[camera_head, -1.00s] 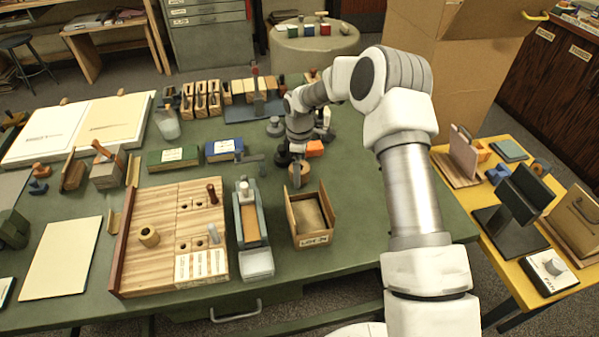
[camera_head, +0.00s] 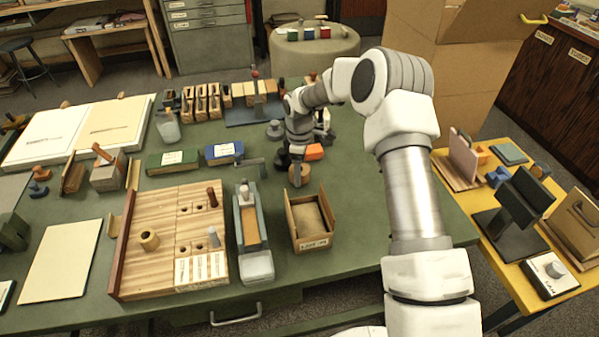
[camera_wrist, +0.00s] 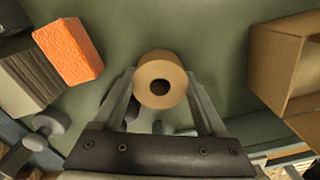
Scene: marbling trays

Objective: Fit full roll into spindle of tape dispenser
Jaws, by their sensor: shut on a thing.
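A brown tape roll (camera_head: 299,176) with a round core hole is held between the two fingers of my gripper (camera_head: 297,162). In the wrist view the roll (camera_wrist: 160,72) sits between the fingertips of my gripper (camera_wrist: 160,88), its open core facing the camera. In the head view the roll is low over the green table, behind the tan box; I cannot tell whether it touches the table. A long blue-grey holder with a tan strip (camera_head: 250,222) stands front left of the roll and may be the tape dispenser. Its spindle cannot be made out.
The open tan box (camera_head: 290,222) is just in front of the roll. An orange block (camera_head: 314,151) lies behind it. Green table (camera_head: 355,210) is clear to the right.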

